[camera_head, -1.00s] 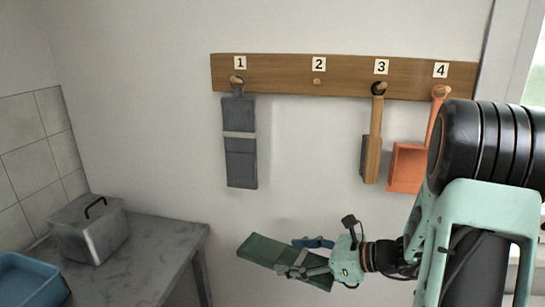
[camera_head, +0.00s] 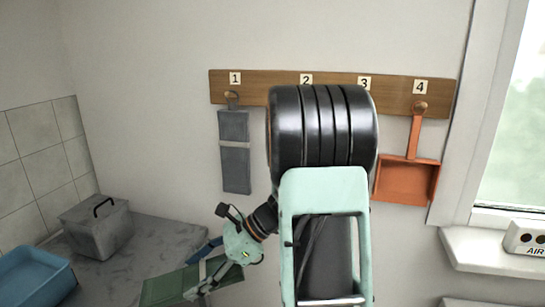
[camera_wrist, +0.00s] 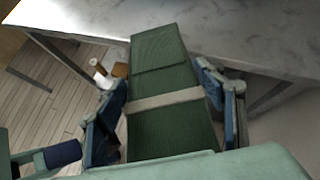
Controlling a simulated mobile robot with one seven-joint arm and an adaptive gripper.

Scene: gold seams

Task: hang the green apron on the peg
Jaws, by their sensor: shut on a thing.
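The green apron (camera_head: 178,285) is a flat folded bundle with a pale band across it. My gripper (camera_head: 208,268) is shut on it, low in the head view beside the counter. In the wrist view the green apron (camera_wrist: 168,90) lies between the two fingers of my gripper (camera_wrist: 165,105). The wooden peg rail (camera_head: 250,84) is on the wall with labels 1 to 4. A grey apron (camera_head: 235,150) hangs at peg 1 and an orange dustpan (camera_head: 408,180) at peg 4. My arm hides the pegs under labels 2 and 3.
A grey counter (camera_head: 150,245) stands at left, with a metal lidded box (camera_head: 97,228) and a blue bin (camera_head: 32,278) by it. A window (camera_head: 510,130) with a sill (camera_head: 490,250) is at right.

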